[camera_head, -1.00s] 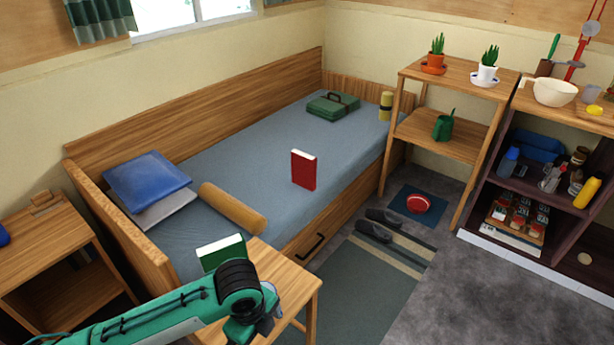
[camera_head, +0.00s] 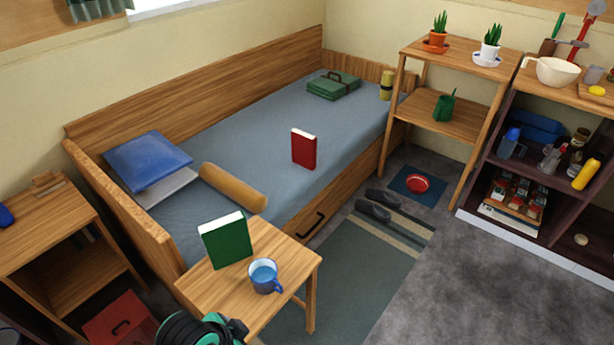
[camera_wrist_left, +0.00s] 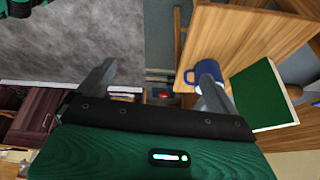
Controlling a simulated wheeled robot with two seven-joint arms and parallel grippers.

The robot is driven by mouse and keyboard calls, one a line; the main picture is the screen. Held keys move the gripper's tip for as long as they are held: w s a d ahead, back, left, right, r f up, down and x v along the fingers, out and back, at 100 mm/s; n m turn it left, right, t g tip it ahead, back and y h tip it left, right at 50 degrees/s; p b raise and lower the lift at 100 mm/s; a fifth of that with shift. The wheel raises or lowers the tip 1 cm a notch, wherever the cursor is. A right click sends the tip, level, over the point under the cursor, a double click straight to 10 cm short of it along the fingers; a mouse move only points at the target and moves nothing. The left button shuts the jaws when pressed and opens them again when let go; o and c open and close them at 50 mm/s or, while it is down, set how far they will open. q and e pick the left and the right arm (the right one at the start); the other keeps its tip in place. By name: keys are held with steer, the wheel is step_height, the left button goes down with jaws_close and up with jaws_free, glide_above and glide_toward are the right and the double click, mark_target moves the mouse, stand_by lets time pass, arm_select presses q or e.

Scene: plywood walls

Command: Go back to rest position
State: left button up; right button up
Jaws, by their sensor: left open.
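My left gripper (camera_wrist_left: 159,64) is open in the left wrist view, with its fingers wide apart and nothing between them. In the head view only a green and black part of my left arm shows at the bottom edge; its fingers are out of that frame. A small wooden table (camera_head: 205,290) bears a green book (camera_head: 228,243) standing upright and a blue mug (camera_head: 264,277) beside it. In the left wrist view, the mug (camera_wrist_left: 189,77) appears partly behind the right-hand finger, and the green book (camera_wrist_left: 262,98) lies further right. My right gripper is not in view.
A bed (camera_head: 250,150) holds a red book (camera_head: 304,149), a tan bolster (camera_head: 232,187) and a green case (camera_head: 333,85). A wooden nightstand (camera_head: 45,225) and a red box (camera_head: 120,322) are at left. Shelves (camera_head: 440,105) stand at right. The grey floor (camera_head: 465,285) is clear at front right.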

arm_select(q)
steer(key=s+a+f+n+y, duration=0.2)
steer(key=s+a+n+y, duration=0.1)
steer(key=s+a+n, duration=0.55)
step_height(320, 180, down, 28)
steer(key=a+m+g+p, duration=0.1)
steer(key=a+m+p, duration=0.1)
steer(key=p, duration=0.2)
steer(key=s+a+f+g+p, duration=0.1)
steer(key=s+a+f+p, duration=0.2)
steer(key=s+f, duration=1.2)
steer(key=s, duration=0.3)
steer(key=shift+s+f+g, duration=0.15)
steer(key=shift+f+g, duration=0.15)
steer(key=shift+f, duration=0.1)
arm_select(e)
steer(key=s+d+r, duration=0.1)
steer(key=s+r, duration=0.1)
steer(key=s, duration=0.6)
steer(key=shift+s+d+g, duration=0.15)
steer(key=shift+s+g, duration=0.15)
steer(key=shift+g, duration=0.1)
